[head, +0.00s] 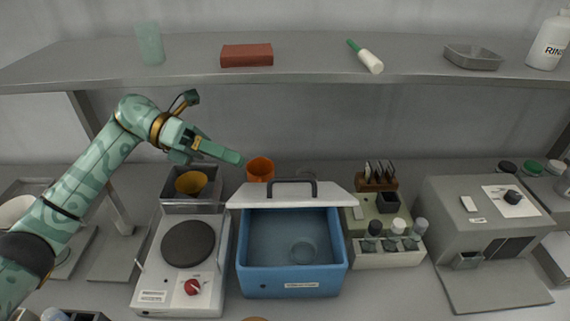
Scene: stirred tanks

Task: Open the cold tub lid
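The blue cold tub (292,289) stands on the bench in the middle of the head view. Its white lid (325,200) with a dark arched handle (292,181) is at the tub's back edge, and the tub's inside shows. A clear round vessel (303,251) sits inside. My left gripper (238,158) is above and left of the lid, apart from the handle, its fingers pointing right. The fingers are seen nearly edge-on, so any gap is unclear. My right gripper is out of view.
A hotplate (155,280) with a red knob stands left of the tub. An orange cup (260,169) is behind the lid's left end. A rack of bottles (388,257) and a grey box (455,205) stand right. A shelf (310,68) runs above.

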